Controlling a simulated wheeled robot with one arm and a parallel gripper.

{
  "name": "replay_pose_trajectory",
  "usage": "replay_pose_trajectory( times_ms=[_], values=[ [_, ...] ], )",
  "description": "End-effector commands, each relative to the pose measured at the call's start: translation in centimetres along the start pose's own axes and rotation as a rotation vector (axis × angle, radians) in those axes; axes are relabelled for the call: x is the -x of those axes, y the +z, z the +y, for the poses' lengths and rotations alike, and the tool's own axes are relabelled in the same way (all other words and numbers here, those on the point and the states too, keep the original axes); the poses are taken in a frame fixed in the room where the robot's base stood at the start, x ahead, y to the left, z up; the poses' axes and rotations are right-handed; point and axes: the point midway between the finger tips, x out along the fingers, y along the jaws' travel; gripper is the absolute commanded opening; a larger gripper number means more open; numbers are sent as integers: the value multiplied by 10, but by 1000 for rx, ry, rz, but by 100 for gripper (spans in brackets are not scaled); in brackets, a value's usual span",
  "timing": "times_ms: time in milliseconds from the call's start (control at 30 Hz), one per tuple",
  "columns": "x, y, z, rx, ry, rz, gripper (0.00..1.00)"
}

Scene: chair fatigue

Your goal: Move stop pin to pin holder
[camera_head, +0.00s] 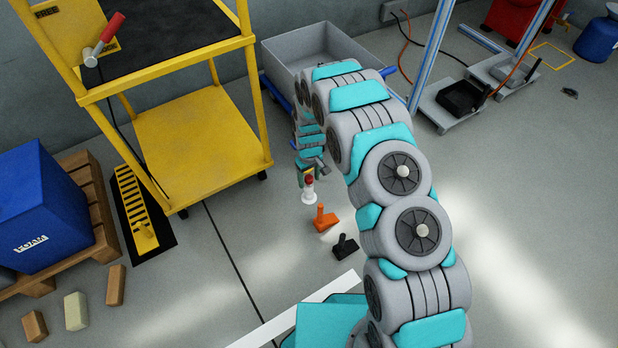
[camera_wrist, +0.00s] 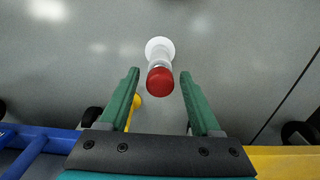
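A red-topped pin with a white round base, which looks like the stop pin (camera_head: 308,190), stands on the grey floor below my gripper. In the wrist view, the pin's red knob (camera_wrist: 160,82) appears between the fingers, with its white base beyond. My gripper (camera_wrist: 160,73) is open, with a green finger on each side and gaps beside the knob; no contact shows. In the head view my gripper (camera_head: 307,176) is small and partly hidden. I cannot tell for sure which thing is the pin holder.
A yellow cart (camera_head: 200,140) stands left, with a red-handled item (camera_head: 106,38) on its black top. A grey bin trolley (camera_head: 315,45) is behind my arm. Orange (camera_head: 324,218) and black (camera_head: 345,246) pieces lie near the pin. A blue box (camera_head: 40,205) sits on a pallet.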

Motion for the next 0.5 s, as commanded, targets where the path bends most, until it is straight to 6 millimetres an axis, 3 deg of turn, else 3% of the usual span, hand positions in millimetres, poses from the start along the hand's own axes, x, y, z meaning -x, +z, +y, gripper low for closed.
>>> replay_pose_trajectory(
  times_ms=[500],
  values=[
    [9, -1, 0, 0, 1, 2, 74]
  ],
)
